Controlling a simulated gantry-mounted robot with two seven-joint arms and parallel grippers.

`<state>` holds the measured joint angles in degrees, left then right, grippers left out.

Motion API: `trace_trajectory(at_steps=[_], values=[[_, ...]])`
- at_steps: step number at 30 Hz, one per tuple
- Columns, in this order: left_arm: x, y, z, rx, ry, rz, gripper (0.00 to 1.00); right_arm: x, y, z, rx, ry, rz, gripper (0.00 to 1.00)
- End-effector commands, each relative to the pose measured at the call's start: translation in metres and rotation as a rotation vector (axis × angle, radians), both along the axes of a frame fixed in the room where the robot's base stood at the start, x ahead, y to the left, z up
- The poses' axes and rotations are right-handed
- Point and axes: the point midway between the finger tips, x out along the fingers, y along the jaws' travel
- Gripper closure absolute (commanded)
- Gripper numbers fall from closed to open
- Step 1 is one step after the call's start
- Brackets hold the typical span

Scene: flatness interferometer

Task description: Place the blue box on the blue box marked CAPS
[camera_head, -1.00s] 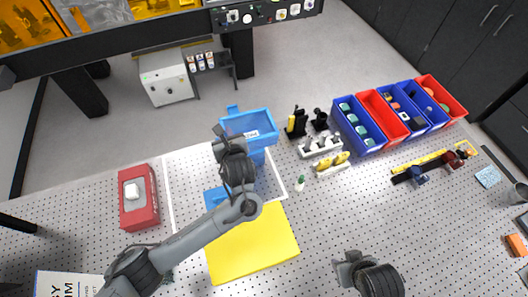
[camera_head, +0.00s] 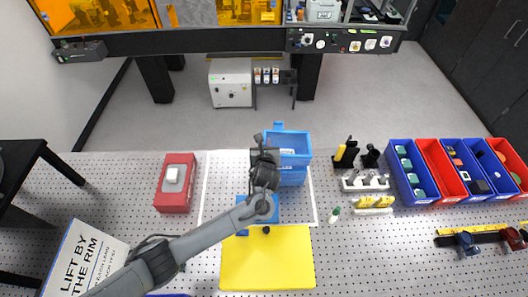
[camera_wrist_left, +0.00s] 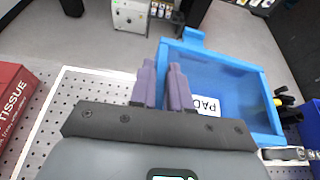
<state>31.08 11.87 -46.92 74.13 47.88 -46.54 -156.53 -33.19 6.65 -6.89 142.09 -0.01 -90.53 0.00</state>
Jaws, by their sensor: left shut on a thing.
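A blue open box (camera_head: 290,143) with a white label is at the back of the white-outlined area. In the left wrist view this box (camera_wrist_left: 225,75) shows an empty inside and a label reading "PAD", partly cut off. My left gripper (camera_head: 268,150) is shut on its left wall; the purple fingertips (camera_wrist_left: 165,88) show there. A second blue box (camera_head: 292,179) shows directly below the held one. Its label is hidden, and I cannot tell if the two touch. Another blue piece (camera_head: 262,210) lies nearer, partly behind my left arm. My right gripper is out of view.
A red tissue box (camera_head: 176,190) stands left. A yellow mat (camera_head: 268,262) lies in front. A small green-capped bottle (camera_head: 334,214), black holders (camera_head: 346,152) and white racks (camera_head: 365,181) stand right, with blue and red bins (camera_head: 412,172) beyond. A sign (camera_head: 85,262) is at front left.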

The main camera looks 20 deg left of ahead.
Motion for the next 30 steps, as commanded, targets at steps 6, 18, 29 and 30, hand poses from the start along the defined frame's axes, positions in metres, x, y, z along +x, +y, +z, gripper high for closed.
trace_trajectory(at_steps=[6, 18, 29, 30], values=[[0.003, 0.004, -0.009, -0.002, 0.000, -0.001, 1.00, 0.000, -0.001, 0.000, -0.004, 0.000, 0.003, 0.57], [0.002, 0.004, -0.043, -0.001, -0.001, -0.001, 1.00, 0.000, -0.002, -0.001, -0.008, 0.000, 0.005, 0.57], [0.002, 0.004, -0.044, 0.000, 0.001, -0.001, 0.58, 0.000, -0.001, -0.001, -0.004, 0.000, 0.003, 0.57], [0.002, 0.004, -0.044, 0.000, 0.001, -0.001, 0.58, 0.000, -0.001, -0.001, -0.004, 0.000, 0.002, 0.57]])
